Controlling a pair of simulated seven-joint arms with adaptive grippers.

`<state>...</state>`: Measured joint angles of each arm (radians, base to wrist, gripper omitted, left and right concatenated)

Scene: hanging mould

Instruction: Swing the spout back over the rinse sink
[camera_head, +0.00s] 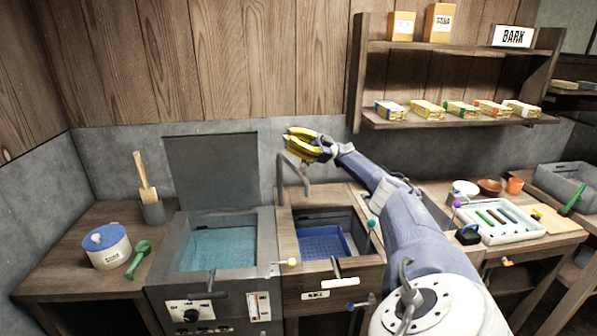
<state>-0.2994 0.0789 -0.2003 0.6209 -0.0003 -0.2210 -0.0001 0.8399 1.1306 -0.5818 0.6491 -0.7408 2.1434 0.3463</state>
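The grey spout (281,178) rises behind the rinse sink and bends over to a downward tip. In the picture that tip lies above the sink's back edge; its exact position in depth is hard to tell. The rinse sink (289,250) is a wooden-sided box with a blue basket (322,241) inside. My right gripper (295,144), with yellow fingers, is by the top of the spout, just above its bend. I cannot tell whether it touches the spout or how far its fingers are apart. My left gripper is not in view.
Left of the sink stands a vat (160,276) of teal liquid with its lid (213,172) raised. A wall shelf (455,46) with boxes hangs behind my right arm. A white tray (503,238) with tools lies on the right-hand bench.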

